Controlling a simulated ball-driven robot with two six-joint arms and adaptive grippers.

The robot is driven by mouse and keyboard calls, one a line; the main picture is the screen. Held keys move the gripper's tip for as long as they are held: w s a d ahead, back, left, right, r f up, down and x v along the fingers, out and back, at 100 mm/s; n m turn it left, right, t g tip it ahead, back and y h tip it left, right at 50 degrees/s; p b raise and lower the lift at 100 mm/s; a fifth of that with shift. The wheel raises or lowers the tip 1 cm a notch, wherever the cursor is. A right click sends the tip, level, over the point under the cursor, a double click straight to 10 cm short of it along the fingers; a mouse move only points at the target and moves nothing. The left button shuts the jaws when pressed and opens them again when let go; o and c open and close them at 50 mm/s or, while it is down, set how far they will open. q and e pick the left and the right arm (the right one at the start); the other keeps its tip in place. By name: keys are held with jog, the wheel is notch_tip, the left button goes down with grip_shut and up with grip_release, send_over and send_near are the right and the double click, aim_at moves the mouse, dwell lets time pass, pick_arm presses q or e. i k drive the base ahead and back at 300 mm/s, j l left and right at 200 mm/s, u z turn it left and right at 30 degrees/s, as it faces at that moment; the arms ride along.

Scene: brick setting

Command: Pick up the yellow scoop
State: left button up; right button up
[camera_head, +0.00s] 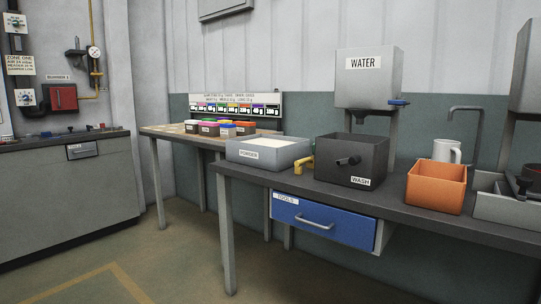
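A small yellow object (304,165), which looks like the yellow scoop, is on the dark workbench between the grey powder box (272,156) and the dark wash box (378,154). It sits close against the right end of the powder box. Part of it is hidden behind the front corner of the wash box, and I cannot tell its full shape. Neither of my grippers is in view.
A blue tools drawer (322,222) is under the bench. A water tank (368,78) stands behind the wash box. An orange bin (436,188) and a white mug (446,150) are to the right. Colored boxes (209,128) stand on a farther table. The floor in front is clear.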

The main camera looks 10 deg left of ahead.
aim_at(309, 161)
jog(key=i+j+z, duration=0.25)
jog(key=i+j, duration=0.2)
jog(key=j, duration=0.2)
jog(key=i+j+z, duration=0.25)
jog(key=i+j, duration=0.15)
jog(key=j, duration=0.35)
jog(key=i+j+u, duration=0.15)
jog(key=u, duration=0.25)
jog(key=i+j+u, duration=0.1)
jog(key=i+u, duration=0.25)
jog(key=i+j+u, duration=0.1)
jog(key=u, duration=0.3)
